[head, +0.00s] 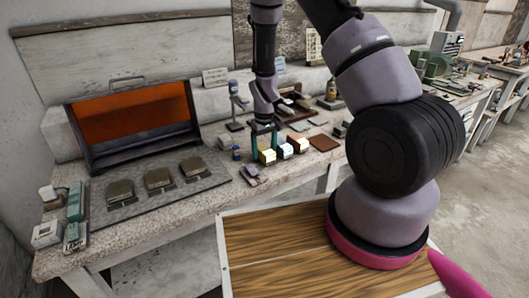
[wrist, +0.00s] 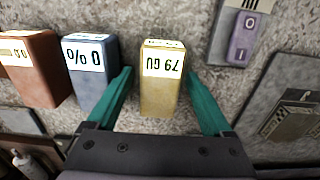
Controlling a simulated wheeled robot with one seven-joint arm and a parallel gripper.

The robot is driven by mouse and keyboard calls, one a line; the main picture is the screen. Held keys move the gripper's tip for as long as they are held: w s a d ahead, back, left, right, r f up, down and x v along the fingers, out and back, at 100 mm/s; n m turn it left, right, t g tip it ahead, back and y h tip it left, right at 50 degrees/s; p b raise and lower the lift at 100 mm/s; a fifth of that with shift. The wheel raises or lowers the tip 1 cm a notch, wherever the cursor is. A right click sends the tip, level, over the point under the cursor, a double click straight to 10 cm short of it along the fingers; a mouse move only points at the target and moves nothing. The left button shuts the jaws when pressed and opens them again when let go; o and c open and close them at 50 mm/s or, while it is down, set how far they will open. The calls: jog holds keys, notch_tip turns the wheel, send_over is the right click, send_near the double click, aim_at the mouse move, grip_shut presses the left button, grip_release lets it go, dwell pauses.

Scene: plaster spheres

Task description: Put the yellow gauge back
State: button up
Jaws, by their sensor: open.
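The yellow gauge (wrist: 160,90) is a yellow block with a white label reading "79 GU", upside down in the wrist view. It stands on the speckled bench. In the head view it is the leftmost (head: 267,157) of three small blocks in a row. My gripper (head: 263,150) is open and points down at the bench near the row. In the wrist view its two teal fingers (wrist: 160,88) are spread, one on each side of the yellow gauge, with visible gaps. I cannot tell the exact height of the fingertips beside it.
A blue-grey block (wrist: 87,75) marked "0 %" stands close beside the left finger; a red-brown block (wrist: 35,72) is beyond it. A switch box (head: 251,175) lies near the bench's front edge. A grey slab (head: 112,212) with metal plates and an orange-screened box (head: 130,120) are left.

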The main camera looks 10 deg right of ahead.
notch_tip(320, 180, up, 12)
notch_tip(320, 180, up, 11)
jog(key=m+t+y, duration=0.1)
jog(key=m, duration=0.1)
send_over(265, 149)
jog(key=s+d, duration=0.1)
jog(key=s, duration=0.1)
jog(key=s+d+r+m+t, duration=0.2)
jog(key=s+r+m+t, duration=0.1)
jog(key=s+r, duration=0.7)
jog(key=s+d+r+m+t+y, duration=0.1)
jog(key=s+d+r+m+t, duration=0.1)
jog(key=s+r, duration=0.8)
jog(key=shift+d+r+m+t, duration=0.4)
jog(key=shift+r+t, duration=0.2)
jog(key=shift+r, duration=0.15)
